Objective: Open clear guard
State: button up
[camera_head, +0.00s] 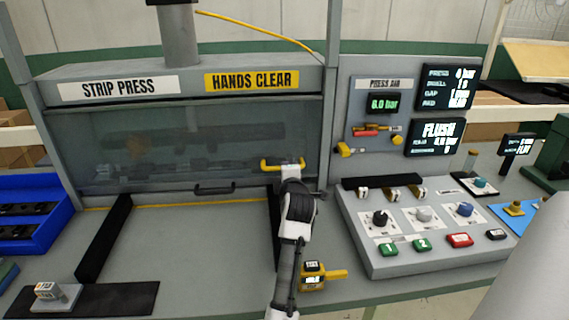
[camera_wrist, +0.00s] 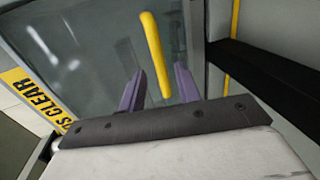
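The clear guard (camera_head: 150,140) is a dark, see-through panel across the front of the strip press, and it stands down. A small black handle (camera_head: 215,188) is near its lower edge. A yellow bar handle (camera_head: 282,164) is at the guard's right side. My gripper (camera_head: 288,172) is right at this yellow handle. In the wrist view, the yellow handle (camera_wrist: 152,50) runs between and beyond the two purple fingers of my gripper (camera_wrist: 160,78). The fingers are apart, with gaps beside the handle. The guard glass (camera_wrist: 95,50) lies behind it.
A control box (camera_head: 430,235) with knobs and buttons stands to the right. A small yellow device (camera_head: 312,280) is beside my arm. A blue bin (camera_head: 35,225) is at the left. A dark mat (camera_head: 120,298) lies at front left. The bench before the guard is mostly clear.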

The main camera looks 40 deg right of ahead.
jog(key=shift+p+x, duration=0.7)
jog(key=shift+x, duration=1.8)
grip_shut()
